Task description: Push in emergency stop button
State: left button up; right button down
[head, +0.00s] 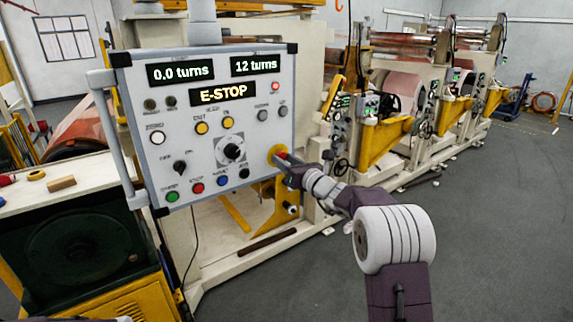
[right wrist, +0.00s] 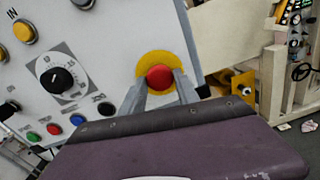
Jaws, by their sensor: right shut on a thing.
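The emergency stop button (head: 281,154) is on the lower right of the grey control panel (head: 210,105), on a yellow round plate. In the right wrist view the red button (right wrist: 160,77) shows in front of its yellow plate (right wrist: 152,58). My right gripper (head: 284,160) reaches in from the right at the panel. In the wrist view its two fingers (right wrist: 161,85) stand on either side of the red button, shut on it. The panel display (head: 223,93) reads "E-STOP". How deep the button sits is hard to tell. My left gripper is not in view.
The black selector knob (head: 233,151) and several coloured buttons, such as the red one (head: 198,188), sit left of the gripper. A grey handle bar (head: 117,140) runs along the panel's left side. Machines line the back; the floor at right (head: 490,230) is clear.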

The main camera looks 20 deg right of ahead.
jog(key=c, duration=1.1)
grip_release()
jog(key=shift+r, duration=0.2)
jog(key=shift+o, duration=1)
jog(key=shift+w, duration=0.1)
jog(key=shift+w+f, duration=0.1)
jog(key=shift+f, duration=0.05)
jog(key=b+v, duration=0.3)
jog(key=v, duration=0.6)
jog(key=shift+b, duration=0.3)
